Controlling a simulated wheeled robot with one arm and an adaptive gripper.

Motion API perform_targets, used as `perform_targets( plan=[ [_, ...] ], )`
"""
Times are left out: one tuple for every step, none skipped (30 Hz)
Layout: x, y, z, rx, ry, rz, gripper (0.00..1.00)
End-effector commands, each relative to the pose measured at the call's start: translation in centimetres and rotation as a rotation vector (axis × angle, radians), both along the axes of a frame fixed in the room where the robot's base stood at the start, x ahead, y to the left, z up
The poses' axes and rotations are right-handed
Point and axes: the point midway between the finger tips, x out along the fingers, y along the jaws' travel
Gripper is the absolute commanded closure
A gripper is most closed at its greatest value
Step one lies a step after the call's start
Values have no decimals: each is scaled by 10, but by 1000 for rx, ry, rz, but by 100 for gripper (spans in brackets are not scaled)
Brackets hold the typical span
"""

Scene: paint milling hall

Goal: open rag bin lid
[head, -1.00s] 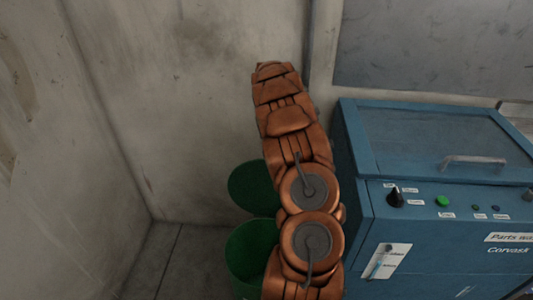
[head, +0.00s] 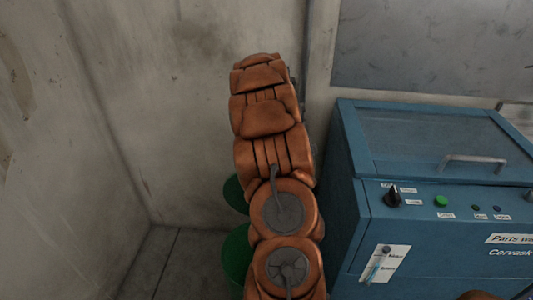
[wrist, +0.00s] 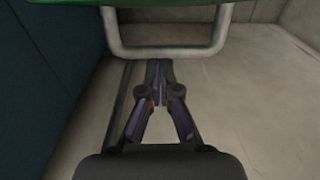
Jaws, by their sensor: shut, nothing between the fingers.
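The green rag bin (head: 235,258) stands on the floor by the wall, mostly hidden behind my arm in the head view. Its round green lid (head: 234,194) shows above and behind the bin's body, apparently tilted up; my arm covers much of it. In the wrist view a green edge (wrist: 150,3) crosses the top, with a grey U-shaped handle (wrist: 165,51) hanging below it. My gripper (wrist: 160,64) is shut and empty, its fingertips just below the handle's crossbar in the picture. I cannot tell whether they touch it. The head view does not show the fingers.
A blue parts washer (head: 430,200) with a handled lid, knob and buttons stands close to the right of my arm. Concrete walls (head: 160,110) close in behind and to the left. The floor (head: 175,265) left of the bin is clear.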

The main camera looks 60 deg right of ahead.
Motion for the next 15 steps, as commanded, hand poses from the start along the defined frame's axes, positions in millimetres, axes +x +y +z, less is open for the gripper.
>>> perform_targets(
  plan=[
    [0,0,0,0,0,1,100],
    [0,0,0,0,0,1,100],
    [0,0,0,0,0,1,100],
    [0,0,0,0,0,1,100],
    [0,0,0,0,0,1,100],
    [1,0,0,0,0,1,100],
    [1,0,1,0,0,1,100],
    [1,0,1,-1,0,1,100],
    [1,0,3,-1,0,1,100],
    [1,0,5,-1,0,1,100],
    [1,0,7,-1,0,1,100],
    [1,0,12,-2,-1,2,100],
    [1,0,15,-2,-2,2,100],
    [1,0,20,-4,-3,2,100],
    [1,0,27,-6,-3,2,100]
  ],
)
